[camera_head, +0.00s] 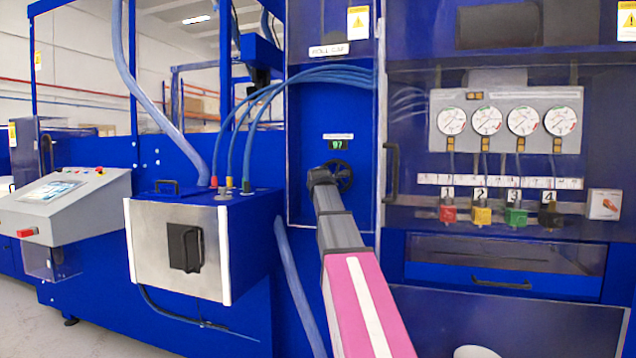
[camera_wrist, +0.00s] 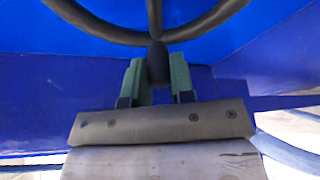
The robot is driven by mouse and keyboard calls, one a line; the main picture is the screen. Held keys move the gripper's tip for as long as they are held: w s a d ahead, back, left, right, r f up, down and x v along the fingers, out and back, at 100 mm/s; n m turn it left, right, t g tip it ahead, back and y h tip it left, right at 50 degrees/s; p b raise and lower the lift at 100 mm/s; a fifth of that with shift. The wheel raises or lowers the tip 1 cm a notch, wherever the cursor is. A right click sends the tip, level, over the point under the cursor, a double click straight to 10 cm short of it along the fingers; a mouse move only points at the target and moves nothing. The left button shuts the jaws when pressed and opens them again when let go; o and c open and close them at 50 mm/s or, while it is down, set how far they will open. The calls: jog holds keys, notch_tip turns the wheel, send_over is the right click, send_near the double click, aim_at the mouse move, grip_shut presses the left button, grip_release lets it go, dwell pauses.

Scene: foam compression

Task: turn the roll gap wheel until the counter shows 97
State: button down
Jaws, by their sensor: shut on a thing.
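The roll gap wheel (camera_head: 346,174) is a dark handwheel on the blue panel below the ROLL GAP label. The counter (camera_head: 338,146) sits just above it. Its small green digits look like 97. In the wrist view the wheel's black rim (camera_wrist: 90,28) arches across the top. My gripper (camera_wrist: 158,75) is shut on the wheel's dark handle knob (camera_wrist: 158,60), with one green finger on each side. In the head view my grey and pink arm reaches up to the wheel and hides part of it and most of my gripper.
A steel-fronted blue box (camera_head: 185,245) with blue hoses stands left of the wheel. A black door handle (camera_head: 392,170) is close on the right. Further right are several gauges (camera_head: 505,120) and coloured valves (camera_head: 482,215). A control console (camera_head: 65,200) stands far left.

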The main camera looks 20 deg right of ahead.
jog(key=shift+f, duration=0.1)
dwell(0.4)
jog(key=c, duration=1)
grip_release()
jog(key=v, duration=1.1)
jog(key=shift+w, duration=0.1)
